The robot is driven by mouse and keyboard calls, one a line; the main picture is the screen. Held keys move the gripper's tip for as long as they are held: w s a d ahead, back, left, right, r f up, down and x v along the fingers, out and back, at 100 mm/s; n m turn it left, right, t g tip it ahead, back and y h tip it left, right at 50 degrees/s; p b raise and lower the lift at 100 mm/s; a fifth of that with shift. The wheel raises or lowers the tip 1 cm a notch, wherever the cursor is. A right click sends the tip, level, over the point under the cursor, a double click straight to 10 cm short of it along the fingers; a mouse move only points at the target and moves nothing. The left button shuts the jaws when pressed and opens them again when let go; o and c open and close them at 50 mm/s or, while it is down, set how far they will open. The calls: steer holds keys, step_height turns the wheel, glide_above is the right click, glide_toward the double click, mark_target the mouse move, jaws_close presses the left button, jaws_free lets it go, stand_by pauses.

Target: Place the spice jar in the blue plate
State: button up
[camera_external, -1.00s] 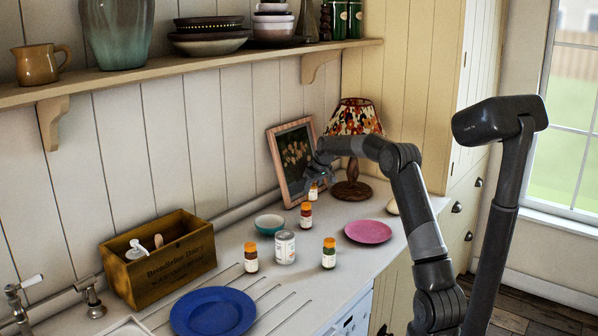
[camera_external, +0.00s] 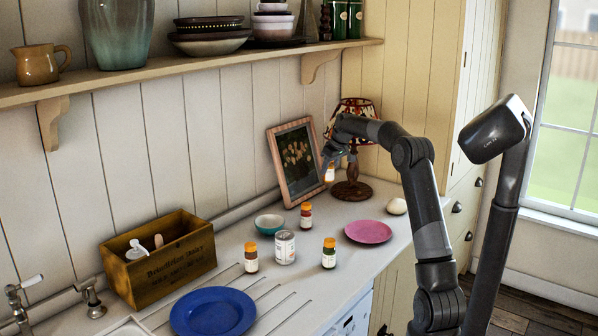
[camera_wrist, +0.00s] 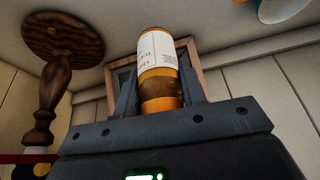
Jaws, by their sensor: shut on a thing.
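My gripper (camera_external: 330,162) is shut on a spice jar (camera_external: 329,174) and holds it up in the air in front of the picture frame and lamp. In the wrist view the jar (camera_wrist: 158,70) is amber with a white label, between the two fingers (camera_wrist: 160,92). The blue plate (camera_external: 213,312) lies empty at the front left of the counter, well away from my gripper. Other orange-capped jars stand on the counter: one (camera_external: 306,216) by the teal bowl, one (camera_external: 251,258) left of the can, and a green one (camera_external: 329,254) right of it.
A can (camera_external: 285,248), a teal bowl (camera_external: 269,224) and a pink plate (camera_external: 368,232) stand between my gripper and the blue plate or near that stretch. The lamp (camera_external: 352,188) and picture frame (camera_external: 295,160) are close to my gripper. A wooden box (camera_external: 160,262) stands by the wall.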

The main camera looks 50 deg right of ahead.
steer(key=w+a+r+n, duration=0.1)
steer(key=w+a+r, duration=0.1)
steer(key=a, duration=0.7)
steer(key=n+g+y, duration=0.1)
steer(key=n+y, duration=0.3)
steer(key=n, duration=0.5)
glide_above(214, 318)
step_height(214, 318, down, 13)
steer(key=shift+w+f, duration=0.1)
steer(key=shift+f, duration=1.75)
